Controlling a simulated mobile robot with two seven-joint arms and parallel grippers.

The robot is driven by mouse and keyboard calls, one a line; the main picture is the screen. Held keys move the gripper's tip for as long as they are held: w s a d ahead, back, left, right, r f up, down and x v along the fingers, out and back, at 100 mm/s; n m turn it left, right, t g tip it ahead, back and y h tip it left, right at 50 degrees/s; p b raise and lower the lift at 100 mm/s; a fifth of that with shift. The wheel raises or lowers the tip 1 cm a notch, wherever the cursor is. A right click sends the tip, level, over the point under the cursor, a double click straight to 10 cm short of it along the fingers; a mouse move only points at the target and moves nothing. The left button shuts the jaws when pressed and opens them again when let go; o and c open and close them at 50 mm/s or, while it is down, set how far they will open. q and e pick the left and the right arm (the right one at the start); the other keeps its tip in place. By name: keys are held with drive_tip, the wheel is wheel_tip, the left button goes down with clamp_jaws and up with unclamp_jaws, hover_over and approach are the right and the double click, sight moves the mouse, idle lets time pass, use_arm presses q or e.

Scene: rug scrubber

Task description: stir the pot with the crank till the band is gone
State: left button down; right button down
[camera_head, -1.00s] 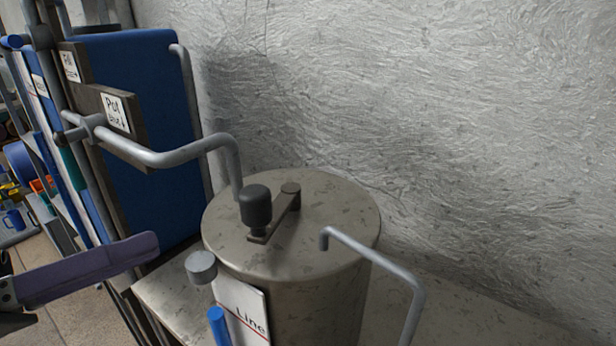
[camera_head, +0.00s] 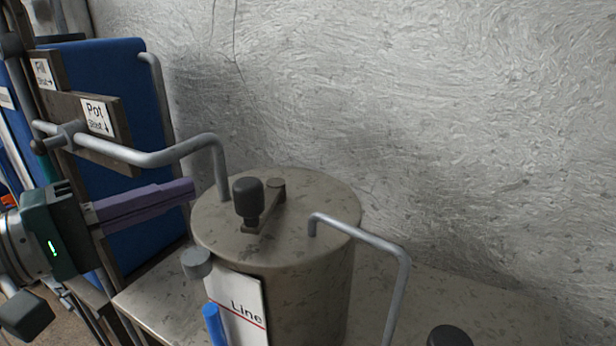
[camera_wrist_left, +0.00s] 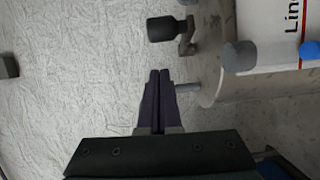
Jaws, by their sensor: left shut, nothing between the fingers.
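The pot (camera_head: 300,240) is a grey-brown cylinder with a flat lid. On the lid, the crank (camera_head: 263,210) is a short flat arm with an upright dark knob (camera_head: 248,197) at its near left end. My left gripper (camera_head: 192,190) has purple fingers closed together and empty, pointing right, with the tips just left of the pot's rim. In the left wrist view the shut fingers (camera_wrist_left: 158,75) point towards the dark knob (camera_wrist_left: 161,29) and stay apart from it. A white "Line" card (camera_head: 238,308) is on the pot's front; no band is clearly visible. My right gripper is not in view.
A grey pipe (camera_head: 160,157) bends down to the lid close to my left fingers. Another pipe (camera_head: 380,245) rises at the pot's right. A "Pot" sign (camera_head: 97,115) and blue panel (camera_head: 130,70) stand left. The bench (camera_head: 440,300) is mostly clear at right.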

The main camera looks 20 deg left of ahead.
sight(245, 200)
use_arm(q)
drive_tip(key=d, duration=0.1)
drive_tip(key=w+d+p, duration=0.1)
drive_tip(key=shift+d+r, duration=0.1)
drive_tip(key=shift+d, duration=0.2)
drive_tip(key=shift+w+d+f, duration=0.1)
drive_tip(key=shift+d+f, duration=0.1)
drive_tip(key=shift+d, duration=0.3)
drive_tip(key=d+p, duration=0.1)
drive_tip(key=d, duration=0.2)
drive_tip(key=shift+d, duration=0.25)
